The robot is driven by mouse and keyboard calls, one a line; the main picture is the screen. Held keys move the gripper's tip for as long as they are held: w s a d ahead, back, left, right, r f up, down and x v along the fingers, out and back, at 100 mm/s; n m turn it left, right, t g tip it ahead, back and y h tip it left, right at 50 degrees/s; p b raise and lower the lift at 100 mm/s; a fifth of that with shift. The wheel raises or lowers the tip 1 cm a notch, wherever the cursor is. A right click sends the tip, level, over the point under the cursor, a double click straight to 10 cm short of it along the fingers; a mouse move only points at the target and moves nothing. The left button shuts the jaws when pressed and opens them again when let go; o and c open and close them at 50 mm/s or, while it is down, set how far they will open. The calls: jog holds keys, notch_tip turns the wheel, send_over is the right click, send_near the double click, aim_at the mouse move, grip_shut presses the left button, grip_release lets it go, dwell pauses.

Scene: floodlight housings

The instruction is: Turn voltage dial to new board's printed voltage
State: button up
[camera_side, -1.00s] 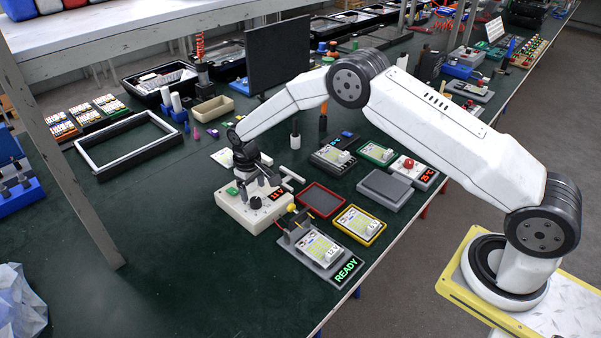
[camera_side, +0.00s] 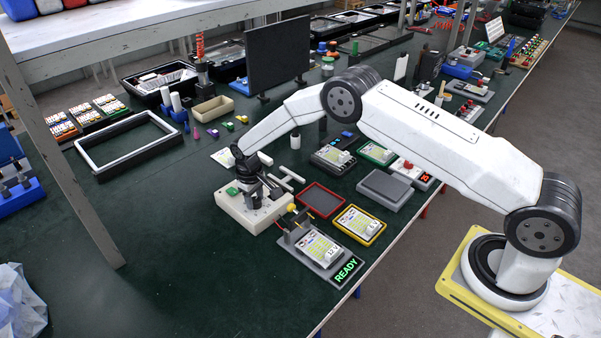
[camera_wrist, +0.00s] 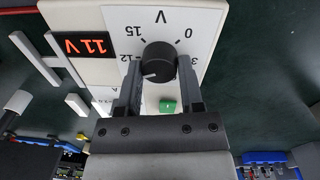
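The voltage dial (camera_wrist: 160,62) is a round black knob with a white pointer mark, on a cream power box (camera_side: 238,208). Its scale shows 0, 3, 12 and 15 under a V, and the pointer sits at the lower left of the knob. The red display (camera_wrist: 80,45) appears to read 11 V. My gripper (camera_wrist: 160,75) is open, with one finger on each side of the knob and small gaps showing. In the side view my gripper hides the dial. A board (camera_side: 318,246) lies in the grey fixture with a green READY display (camera_side: 346,270); its printed voltage is too small to read.
A green button (camera_wrist: 167,106) sits on the box close to the fingers. A red-rimmed tray (camera_side: 320,200) and a yellow-framed board (camera_side: 359,225) lie to the right.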

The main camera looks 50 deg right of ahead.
aim_at(254, 200)
jog(key=shift+m, duration=0.3)
grip_shut()
jog(key=shift+m, duration=1.1)
jog(key=o, duration=1.1)
grip_release()
jog(key=shift+c, duration=0.2)
jog(key=shift+a+r, duration=0.2)
jog(key=shift+r, duration=3.7)
jog(key=shift+r, duration=0.1)
